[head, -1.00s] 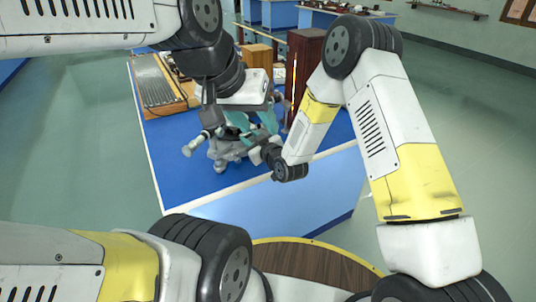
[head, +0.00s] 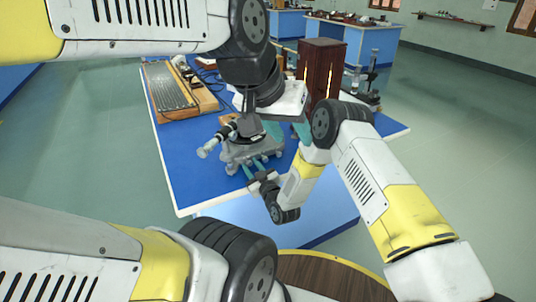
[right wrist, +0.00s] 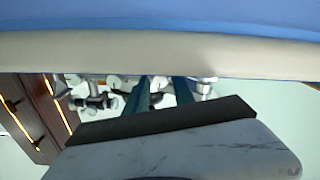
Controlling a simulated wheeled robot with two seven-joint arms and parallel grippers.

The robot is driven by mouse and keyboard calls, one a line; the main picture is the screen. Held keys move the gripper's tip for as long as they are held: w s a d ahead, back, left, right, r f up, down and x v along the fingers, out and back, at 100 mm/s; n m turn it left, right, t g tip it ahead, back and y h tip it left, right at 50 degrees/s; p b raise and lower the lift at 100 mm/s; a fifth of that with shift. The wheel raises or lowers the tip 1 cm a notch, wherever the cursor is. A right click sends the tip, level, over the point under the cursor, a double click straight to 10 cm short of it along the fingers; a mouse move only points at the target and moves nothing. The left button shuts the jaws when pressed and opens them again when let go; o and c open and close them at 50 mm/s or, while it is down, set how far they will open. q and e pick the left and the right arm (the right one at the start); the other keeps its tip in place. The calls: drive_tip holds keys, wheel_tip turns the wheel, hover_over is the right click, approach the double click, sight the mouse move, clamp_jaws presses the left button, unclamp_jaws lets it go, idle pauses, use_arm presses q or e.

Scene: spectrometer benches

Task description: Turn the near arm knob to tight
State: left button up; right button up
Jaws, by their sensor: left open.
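The grey and black spectrometer (head: 240,148) stands on the blue bench, its tube (head: 214,141) sticking out to the left. My left gripper (head: 290,132) points down at its right side, partly hiding it; its teal fingers are spread with nothing seen between them. My right gripper (head: 260,164) is low at the near side of the spectrometer's base. In the right wrist view its two teal fingers (right wrist: 162,95) stand apart, with grey spectrometer parts (right wrist: 95,100) around and behind them. I cannot make out the near arm knob, nor whether a finger touches it.
The blue bench (head: 190,185) has a pale edge, close to my right gripper. A ridged board in a wooden frame (head: 172,88) lies at the back left. A dark wooden box (head: 322,68) stands behind my left gripper. Another instrument (head: 368,88) stands at the right back.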

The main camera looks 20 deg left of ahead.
drive_tip(key=shift+w+a, duration=0.2)
drive_tip(key=shift+a, duration=0.05)
clamp_jaws()
